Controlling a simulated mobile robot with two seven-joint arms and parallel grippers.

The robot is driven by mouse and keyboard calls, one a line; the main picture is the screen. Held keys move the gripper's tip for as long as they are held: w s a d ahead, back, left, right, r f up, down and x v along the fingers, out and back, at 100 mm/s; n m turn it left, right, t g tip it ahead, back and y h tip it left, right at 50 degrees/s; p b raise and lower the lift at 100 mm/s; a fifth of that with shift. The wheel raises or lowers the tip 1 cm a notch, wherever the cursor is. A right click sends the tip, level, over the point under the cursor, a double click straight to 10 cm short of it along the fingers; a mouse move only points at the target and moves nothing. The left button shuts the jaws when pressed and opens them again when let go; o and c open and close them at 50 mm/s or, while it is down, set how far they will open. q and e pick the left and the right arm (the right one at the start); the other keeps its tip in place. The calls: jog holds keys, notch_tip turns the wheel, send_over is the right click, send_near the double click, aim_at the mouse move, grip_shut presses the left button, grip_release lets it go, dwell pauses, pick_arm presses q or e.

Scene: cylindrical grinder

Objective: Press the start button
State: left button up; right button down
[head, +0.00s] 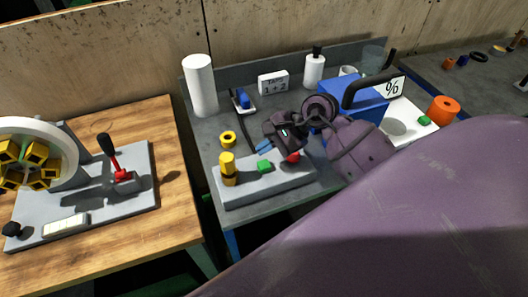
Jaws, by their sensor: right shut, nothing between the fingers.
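A grey control box (240,191) lies on the grey bench in the middle. On its top are a green button (265,167), a red button (293,158) and a yellow upright part (228,168) at the left end. No label on the buttons can be read. My right gripper (263,147) is shut and empty. It appears just behind and above the green button, and I cannot see contact between them. My left gripper is out of view.
A white cylinder (200,86) and a yellow ring (228,138) are behind. On the wooden table, a red-based lever (112,157) stands by a wheel.

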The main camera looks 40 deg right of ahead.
aim_at(265, 165)
jog(key=shift+f+b, duration=1.25)
jog(key=shift+f, duration=0.35)
dwell(0.6)
jog(key=shift+f, duration=0.1)
jog(key=shift+f+b, duration=0.4)
jog(key=shift+b, duration=0.2)
jog(key=shift+f, duration=0.1)
dwell(0.7)
